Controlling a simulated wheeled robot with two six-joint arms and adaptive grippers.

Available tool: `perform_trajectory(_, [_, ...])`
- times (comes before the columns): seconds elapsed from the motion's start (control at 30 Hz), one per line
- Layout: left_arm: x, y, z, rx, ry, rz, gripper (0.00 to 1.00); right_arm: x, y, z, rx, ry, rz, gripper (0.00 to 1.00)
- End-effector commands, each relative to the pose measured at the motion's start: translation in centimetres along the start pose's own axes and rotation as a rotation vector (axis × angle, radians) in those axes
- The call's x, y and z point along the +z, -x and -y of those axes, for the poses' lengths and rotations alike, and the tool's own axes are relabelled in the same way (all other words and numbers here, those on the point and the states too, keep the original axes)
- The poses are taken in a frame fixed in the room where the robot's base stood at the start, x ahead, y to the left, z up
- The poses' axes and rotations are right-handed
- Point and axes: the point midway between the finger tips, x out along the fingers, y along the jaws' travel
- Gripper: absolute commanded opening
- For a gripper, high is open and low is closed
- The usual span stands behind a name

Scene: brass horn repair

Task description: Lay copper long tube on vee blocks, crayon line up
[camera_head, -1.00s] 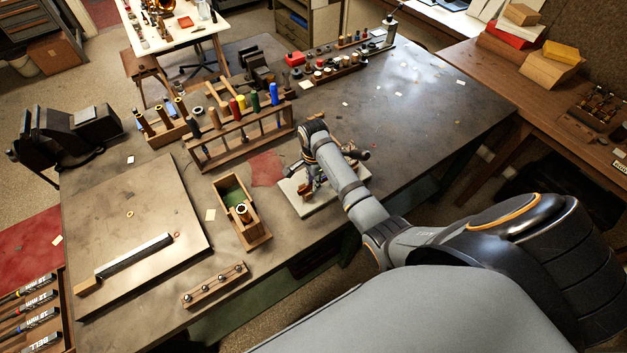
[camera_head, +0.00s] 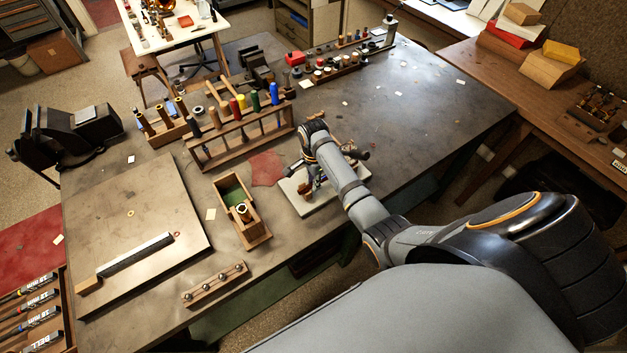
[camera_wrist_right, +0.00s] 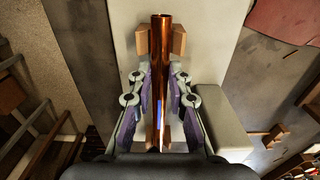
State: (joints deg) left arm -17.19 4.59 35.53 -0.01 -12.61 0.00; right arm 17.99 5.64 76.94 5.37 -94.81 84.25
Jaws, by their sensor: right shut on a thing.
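The copper long tube (camera_wrist_right: 162,50) shows in the right wrist view, running away from me between my right gripper's fingers. My right gripper (camera_wrist_right: 161,90) is shut on it, with purple pads at its two sides. A blue line (camera_wrist_right: 160,105) runs along the tube's face towards the camera. The far end lies in the gap of a wooden vee block (camera_wrist_right: 141,41); I cannot tell if it touches. Wood of another block (camera_wrist_right: 154,136) shows near the palm. In the head view my right gripper (camera_head: 314,172) is over the pale base plate (camera_head: 318,202); the arm hides much there. My left gripper is out of view.
A wooden box with a green lining (camera_head: 232,190) stands left of the base plate. A rack with coloured handles (camera_head: 240,135) stands behind. A flat board (camera_head: 150,205) and a small wooden rack (camera_head: 214,287) lie further left. The bench at right (camera_head: 430,120) is mostly clear.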

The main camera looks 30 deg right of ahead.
Motion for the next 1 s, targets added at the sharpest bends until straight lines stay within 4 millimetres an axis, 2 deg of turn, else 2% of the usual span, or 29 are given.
perform_trajectory(0.03, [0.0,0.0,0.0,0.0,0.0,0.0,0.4,0.0,0.0,0.0,0.0,0.0,0.0,0.0])
perform_trajectory(0.07, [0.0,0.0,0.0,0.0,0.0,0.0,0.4,0.0,0.0,0.0,0.0,0.0,0.0,0.19])
perform_trajectory(0.2, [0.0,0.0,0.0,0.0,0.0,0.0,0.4,0.0,0.0,0.0,0.0,0.0,0.0,0.38])
perform_trajectory(0.27, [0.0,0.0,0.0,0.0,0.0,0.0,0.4,0.0,0.0,0.0,0.0,0.0,0.0,0.44])
perform_trajectory(0.53, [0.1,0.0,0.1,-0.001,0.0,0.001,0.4,0.0,0.0,0.0,0.0,0.0,0.0,0.44])
perform_trajectory(0.63, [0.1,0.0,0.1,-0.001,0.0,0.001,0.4,0.0,0.7,0.1,-0.001,0.0,0.0,0.44])
perform_trajectory(0.77, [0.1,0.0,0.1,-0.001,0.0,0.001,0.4,0.0,3.4,0.1,-0.005,0.0,-0.001,0.44])
perform_trajectory(1.0, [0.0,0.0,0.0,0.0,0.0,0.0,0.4,0.0,9.1,0.1,-0.005,0.0,-0.001,0.44])
